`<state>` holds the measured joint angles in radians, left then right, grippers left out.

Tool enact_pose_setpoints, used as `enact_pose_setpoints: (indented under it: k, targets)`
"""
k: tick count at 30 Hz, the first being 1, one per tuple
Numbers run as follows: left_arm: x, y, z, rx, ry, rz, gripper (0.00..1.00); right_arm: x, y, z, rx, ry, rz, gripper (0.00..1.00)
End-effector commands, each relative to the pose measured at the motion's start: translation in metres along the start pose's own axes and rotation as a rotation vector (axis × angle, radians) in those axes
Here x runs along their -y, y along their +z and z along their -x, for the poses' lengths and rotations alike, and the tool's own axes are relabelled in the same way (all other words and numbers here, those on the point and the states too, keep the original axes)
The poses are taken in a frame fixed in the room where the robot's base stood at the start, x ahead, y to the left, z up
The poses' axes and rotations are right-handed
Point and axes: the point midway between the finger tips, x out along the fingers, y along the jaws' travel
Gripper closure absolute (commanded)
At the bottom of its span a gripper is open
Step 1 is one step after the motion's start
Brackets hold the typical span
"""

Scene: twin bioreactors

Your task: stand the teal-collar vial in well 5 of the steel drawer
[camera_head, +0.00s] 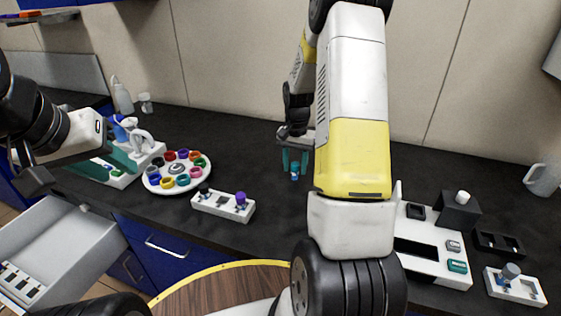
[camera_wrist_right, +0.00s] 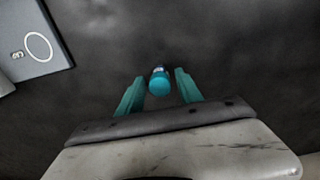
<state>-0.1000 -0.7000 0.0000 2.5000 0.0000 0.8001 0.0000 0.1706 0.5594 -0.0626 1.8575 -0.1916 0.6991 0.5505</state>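A small vial with a teal collar (camera_head: 295,169) is on the dark counter at the middle of the head view. It also shows in the right wrist view (camera_wrist_right: 159,82), between the teal fingers, with a gap on each side. My right gripper (camera_head: 295,158) points down around it and is open. The steel drawer (camera_head: 75,240) is pulled out at the lower left; a white strip with wells (camera_head: 18,282) lies in it, its well numbers unreadable. My left gripper (camera_head: 100,165) is at the left, above and behind the drawer; its finger opening is unclear.
A round white carousel (camera_head: 177,186) with coloured rings and a white rack with a purple-topped vial (camera_head: 224,205) stand left of my right gripper. A white device (camera_head: 430,262) and a small rack (camera_head: 515,287) stand at the right. A wooden round top (camera_head: 215,289) is in front.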

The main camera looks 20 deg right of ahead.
Motion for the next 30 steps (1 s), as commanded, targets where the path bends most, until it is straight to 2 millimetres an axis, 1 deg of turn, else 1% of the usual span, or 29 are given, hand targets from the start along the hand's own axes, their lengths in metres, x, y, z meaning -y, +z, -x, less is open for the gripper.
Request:
enact_pose_setpoints:
  k: [1, 3, 5, 6, 17, 22, 26, 30]
  targets:
    - [0.0, 0.0, 0.0, 0.0, 0.0, 0.0, 0.64, 0.0, 0.0, 0.0, 0.0, 0.0, 0.0, 0.7]
    - [0.0, 0.0, 0.0, 0.0, 0.0, 0.0, 0.64, 0.0, 0.0, 0.0, 0.0, 0.0, 0.0, 0.84]
    - [0.0, 0.0, 0.0, 0.0, 0.0, 0.0, 0.64, 0.0, 0.0, 0.0, 0.0, 0.0, 0.0, 0.96]
    - [0.0, 0.0, 0.0, 0.0, 0.0, 0.0, 0.64, 0.0, 0.0, 0.0, 0.0, 0.0, 0.0, 1.0]
    - [0.0, 0.0, 0.0, 0.0, 0.0, 0.0, 0.64, 0.0, 0.0, 0.003, -0.001, -0.001, 0.0, 1.0]
    - [0.0, 0.0, 0.0, 0.0, 0.0, 0.0, 0.64, 0.0, -0.001, 0.017, -0.002, -0.001, -0.001, 1.0]
    - [0.0, 0.0, 0.0, 0.0, 0.0, 0.0, 0.64, 0.001, -0.001, 0.037, -0.003, -0.002, -0.001, 1.0]
    - [0.0, 0.0, 0.0, 0.0, 0.0, 0.0, 0.64, -0.003, 0.029, 0.039, 0.0, -0.001, 0.002, 1.0]
